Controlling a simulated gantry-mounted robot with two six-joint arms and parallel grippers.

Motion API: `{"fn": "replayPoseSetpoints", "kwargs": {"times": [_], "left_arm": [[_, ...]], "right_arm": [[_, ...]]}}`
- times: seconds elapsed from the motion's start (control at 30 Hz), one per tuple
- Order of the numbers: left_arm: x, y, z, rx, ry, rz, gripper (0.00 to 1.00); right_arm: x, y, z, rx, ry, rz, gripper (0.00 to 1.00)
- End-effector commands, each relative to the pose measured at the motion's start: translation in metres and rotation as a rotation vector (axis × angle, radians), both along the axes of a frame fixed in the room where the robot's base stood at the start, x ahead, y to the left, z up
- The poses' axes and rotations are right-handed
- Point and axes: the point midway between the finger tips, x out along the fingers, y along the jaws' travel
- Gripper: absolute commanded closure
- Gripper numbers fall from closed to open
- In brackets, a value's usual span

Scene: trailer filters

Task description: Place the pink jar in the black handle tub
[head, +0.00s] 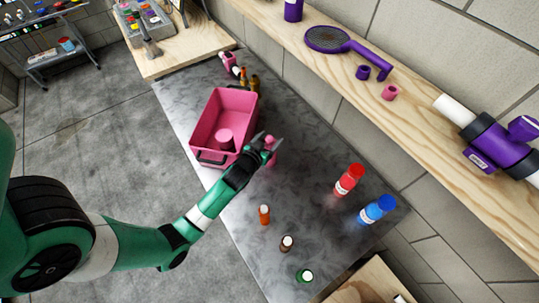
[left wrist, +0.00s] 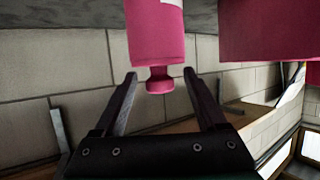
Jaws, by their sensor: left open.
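The pink jar (head: 271,158) stands on the grey table just right of the tub, partly hidden by my left gripper (head: 270,140). It also shows in the left wrist view (left wrist: 155,32), where its narrow neck and cap lie between my open fingertips (left wrist: 160,74), with space on both sides. The fingers are not closed on it. The pink tub with a black handle (head: 202,112) sits to the left of the jar, and its wall shows in the left wrist view (left wrist: 262,32). A pink round object (head: 226,138) is inside it. My right gripper is not in view.
Red (head: 348,180) and blue (head: 377,210) bottles stand right of the gripper. Small orange (head: 264,214), brown (head: 286,243) and green (head: 305,275) bottles stand nearer the front edge. A pink item (head: 230,64) and dark bottles are behind the tub. A wooden shelf (head: 405,98) runs along the wall.

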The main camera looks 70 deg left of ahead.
Motion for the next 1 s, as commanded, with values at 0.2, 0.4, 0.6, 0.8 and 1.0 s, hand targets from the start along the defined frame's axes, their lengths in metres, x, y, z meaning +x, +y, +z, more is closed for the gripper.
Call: {"fn": "replayPoseSetpoints", "kwargs": {"times": [0.2,0.4,0.6,0.8,1.0], "left_arm": [[0.0006,0.0003,-0.0003,0.000,0.000,0.000,0.28],[0.0005,0.0003,-0.0003,0.000,0.000,0.000,0.64],[0.0004,0.0002,-0.0003,0.000,0.000,-0.001,1.00],[0.0004,0.0001,-0.0002,0.000,0.000,-0.001,1.00],[0.0004,0.0000,-0.0003,-0.001,0.001,-0.001,1.00]], "right_arm": [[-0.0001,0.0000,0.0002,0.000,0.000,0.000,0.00],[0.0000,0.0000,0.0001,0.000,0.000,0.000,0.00],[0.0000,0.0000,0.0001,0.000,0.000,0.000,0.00],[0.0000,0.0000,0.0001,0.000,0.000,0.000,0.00],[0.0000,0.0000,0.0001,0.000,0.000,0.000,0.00]]}}
